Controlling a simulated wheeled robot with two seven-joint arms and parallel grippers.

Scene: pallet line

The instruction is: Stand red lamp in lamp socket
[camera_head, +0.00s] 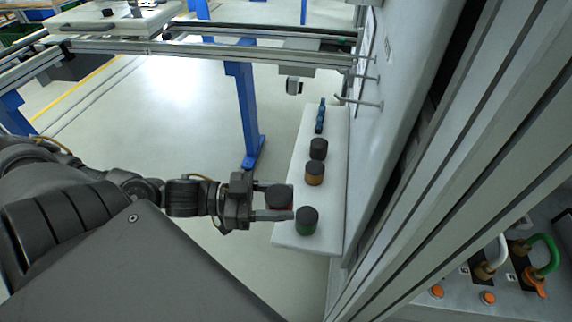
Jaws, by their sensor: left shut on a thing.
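The red lamp (278,197), a short cylinder with a dark top, is between the fingers of my left gripper (279,200). The gripper is shut on it at the left edge of a white shelf (326,151). A green lamp (306,222) with a dark top stands on the shelf just right of the gripper's near fingertip. An amber lamp (314,174) stands further back. I cannot make out the lamp socket for certain; a dark round piece (318,149) stands behind the amber lamp. My right gripper is not in view.
A blue item (320,117) lies at the shelf's far end. A grey wall panel (392,130) with hooks rises along the shelf's right side. A conveyor frame (190,50) with a blue leg (245,105) stands behind. Hose couplings (520,258) are at lower right.

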